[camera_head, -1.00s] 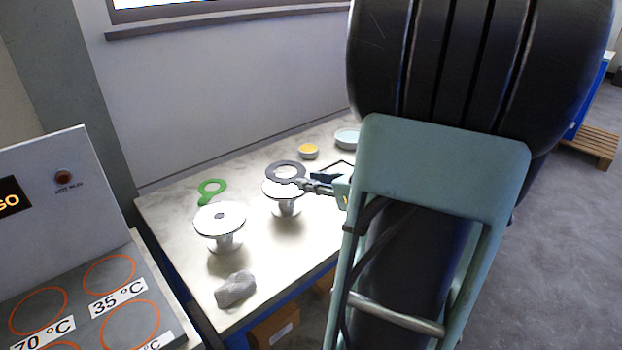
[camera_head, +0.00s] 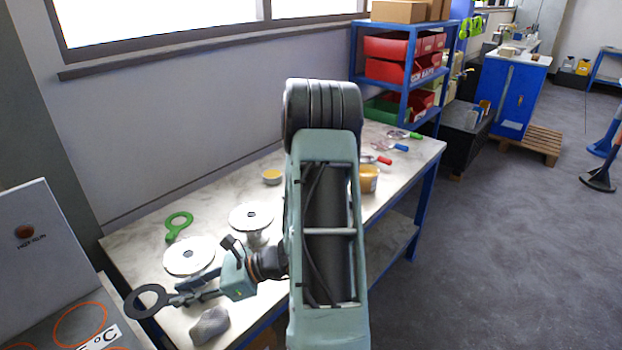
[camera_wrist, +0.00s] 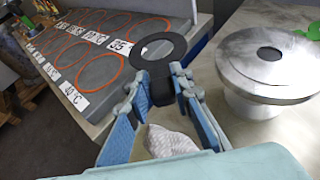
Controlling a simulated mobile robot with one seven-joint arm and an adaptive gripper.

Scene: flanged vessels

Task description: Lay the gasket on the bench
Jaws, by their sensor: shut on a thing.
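The gasket is a dark flat ring with a tab (camera_head: 132,304). My gripper (camera_head: 181,296) is shut on its tab and holds it out to the left, off the flanges. In the wrist view the gasket (camera_wrist: 159,68) is between the fingertips (camera_wrist: 160,90), roughly level, in front of the hot-plate's edge. The bench (camera_head: 125,243) is a pale marble-like top. In the head view the ring overlaps the bench's left front edge; its height above it is hard to tell. Two metal flanged vessels stand on the bench, a nearer one (camera_head: 188,258) and a farther one (camera_head: 252,214).
A grey crumpled cloth (camera_head: 209,326) lies near the bench's front edge. A green ring-shaped tool (camera_head: 180,222) lies behind the vessels. The hot-plate panel (camera_head: 83,327) with orange circles borders the left. A yellow-filled dish (camera_head: 272,176) sits at the back.

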